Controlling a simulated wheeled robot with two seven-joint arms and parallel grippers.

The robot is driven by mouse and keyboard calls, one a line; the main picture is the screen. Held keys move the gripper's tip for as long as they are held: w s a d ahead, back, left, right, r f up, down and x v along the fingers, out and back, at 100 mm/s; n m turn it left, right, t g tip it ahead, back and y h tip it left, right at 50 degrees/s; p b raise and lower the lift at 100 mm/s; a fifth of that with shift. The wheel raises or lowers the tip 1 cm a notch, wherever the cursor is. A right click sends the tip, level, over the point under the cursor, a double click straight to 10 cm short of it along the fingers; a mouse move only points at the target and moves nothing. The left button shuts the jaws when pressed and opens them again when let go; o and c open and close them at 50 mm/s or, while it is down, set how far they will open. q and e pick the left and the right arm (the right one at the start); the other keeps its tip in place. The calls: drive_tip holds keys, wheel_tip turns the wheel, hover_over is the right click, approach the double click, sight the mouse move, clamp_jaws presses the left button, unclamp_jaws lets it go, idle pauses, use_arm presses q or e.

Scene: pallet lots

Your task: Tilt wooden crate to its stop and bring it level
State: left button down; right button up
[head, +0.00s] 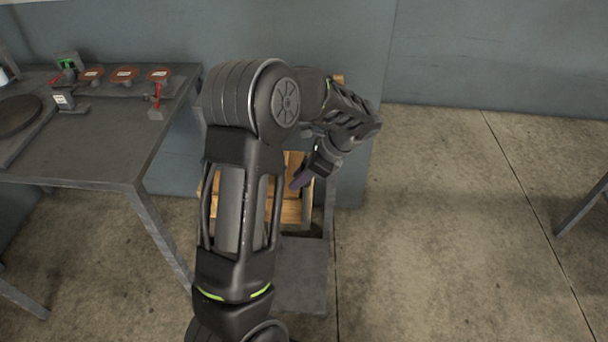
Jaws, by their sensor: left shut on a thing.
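The wooden crate (291,207) is in the middle of the head view, mostly hidden behind my left arm. Parts of its light-brown boards show to the right of the arm, and a small strip shows to the left. My left gripper (301,180) is shut at the crate, in front of its boards. What exactly lies between the fingers is too small to tell, and the crate's tilt cannot be read clearly. A dark grey stand (303,270) shows below and around the crate. My right gripper is not in view.
A dark metal table (110,150) stands at the left, with several red-topped round parts, a red-handled clamp (157,95) and a round dark plate (18,115). A grey wall is behind. The concrete floor (440,220) at the right is clear, apart from a table leg (582,206) at the edge.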

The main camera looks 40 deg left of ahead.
use_arm(q)
drive_tip(key=shift+w+d, duration=0.1)
drive_tip(key=shift+d, duration=0.05)
drive_tip(key=shift+d+f, duration=0.1)
drive_tip(key=shift+f, duration=0.05)
drive_tip(key=c, duration=1.2)
unclamp_jaws()
drive_tip(key=shift+w, duration=0.1)
drive_tip(key=shift+o, duration=0.2)
drive_tip(key=v, duration=0.7)
drive_tip(key=shift+d+r, duration=0.25)
drive_tip(key=shift+r, duration=0.05)
drive_tip(key=shift+w+f, duration=0.1)
